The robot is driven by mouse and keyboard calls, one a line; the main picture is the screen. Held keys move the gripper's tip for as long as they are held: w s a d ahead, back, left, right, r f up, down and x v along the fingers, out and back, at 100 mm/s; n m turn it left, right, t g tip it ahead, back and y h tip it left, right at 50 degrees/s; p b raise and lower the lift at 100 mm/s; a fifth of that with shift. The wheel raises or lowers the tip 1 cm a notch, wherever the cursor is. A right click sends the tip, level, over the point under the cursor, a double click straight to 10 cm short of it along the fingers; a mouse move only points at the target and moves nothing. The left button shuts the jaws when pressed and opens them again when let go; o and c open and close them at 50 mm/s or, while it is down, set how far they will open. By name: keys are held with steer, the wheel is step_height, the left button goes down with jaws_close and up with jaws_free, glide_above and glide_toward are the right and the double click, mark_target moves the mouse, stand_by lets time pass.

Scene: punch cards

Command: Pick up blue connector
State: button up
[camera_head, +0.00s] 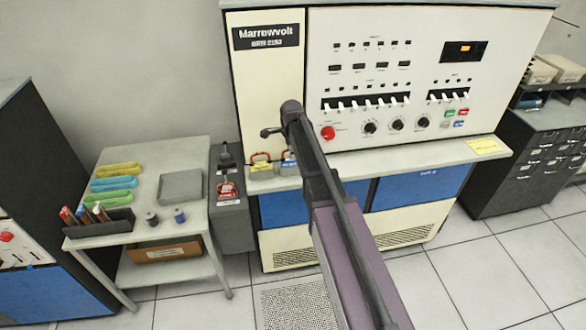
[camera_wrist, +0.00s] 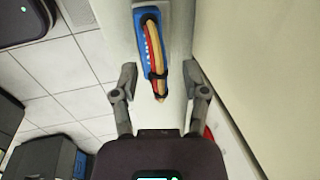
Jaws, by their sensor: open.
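The blue connector (camera_wrist: 145,32) lies on the console's pale ledge in the wrist view. It has white marks on its side and red and tan cable strands strapped along its top with dark bands. In the head view the blue connector (camera_head: 287,167) shows only in part behind my arm, just right of a yellow connector (camera_head: 261,167). My gripper (camera_wrist: 160,72) is open and empty. Its two fingers are spread to either side of the strands' near end, with the blue body ahead of the fingertips. In the head view my gripper (camera_head: 277,130) is above the ledge's left end.
The cream console panel (camera_wrist: 240,60) rises close along the right of the ledge. A red connector (camera_head: 228,191) sits on a grey cabinet to the left. A cart (camera_head: 195,150) holds coloured cable bundles, a grey box and two spools. Tiled floor (camera_wrist: 70,70) lies left of the ledge.

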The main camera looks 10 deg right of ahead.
stand_by(0.6)
jaws_close()
